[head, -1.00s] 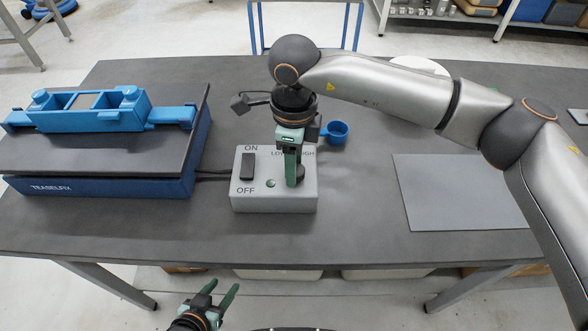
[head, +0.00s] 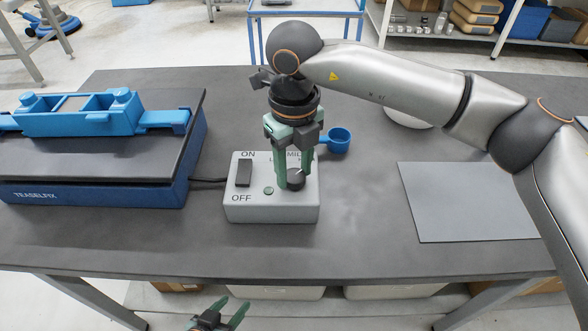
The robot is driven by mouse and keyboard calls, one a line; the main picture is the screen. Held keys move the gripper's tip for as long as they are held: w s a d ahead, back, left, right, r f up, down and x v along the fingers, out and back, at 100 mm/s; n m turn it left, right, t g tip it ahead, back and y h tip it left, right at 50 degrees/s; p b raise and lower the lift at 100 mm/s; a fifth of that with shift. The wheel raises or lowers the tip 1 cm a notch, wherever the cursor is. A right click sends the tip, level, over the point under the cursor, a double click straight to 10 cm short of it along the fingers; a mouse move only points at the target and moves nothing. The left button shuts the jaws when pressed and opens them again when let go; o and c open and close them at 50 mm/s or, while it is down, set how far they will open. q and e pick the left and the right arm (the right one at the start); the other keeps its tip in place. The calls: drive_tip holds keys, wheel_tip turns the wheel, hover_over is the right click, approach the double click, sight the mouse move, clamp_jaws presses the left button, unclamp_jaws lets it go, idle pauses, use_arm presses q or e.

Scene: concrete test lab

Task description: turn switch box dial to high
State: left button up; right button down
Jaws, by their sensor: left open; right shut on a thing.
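The switch box (head: 245,207) is a light grey box near the middle of the table. The dark dial (head: 296,181) is at the right of the box top, with a pale pointer mark. My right gripper (head: 291,178) reaches down from above and is shut on the dial. Its fingers partly cover the dial's lettering; MID shows, but the pointed setting cannot be read surely. My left gripper (head: 222,312) is open and empty at the bottom, in front of the table.
A blue shaker-like machine (head: 95,192) with a blue rack (head: 75,118) on its dark plate stands at left, cabled to the box. A grey mat (head: 468,203) lies at right. The table front is clear.

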sight(294, 175)
drive_tip(key=shift+r, duration=0.1)
idle(0.5)
drive_tip(key=shift+c, duration=1.7)
unclamp_jaws()
wheel_tip(294, 175, up, 12)
drive_tip(key=shift+r, duration=0.25)
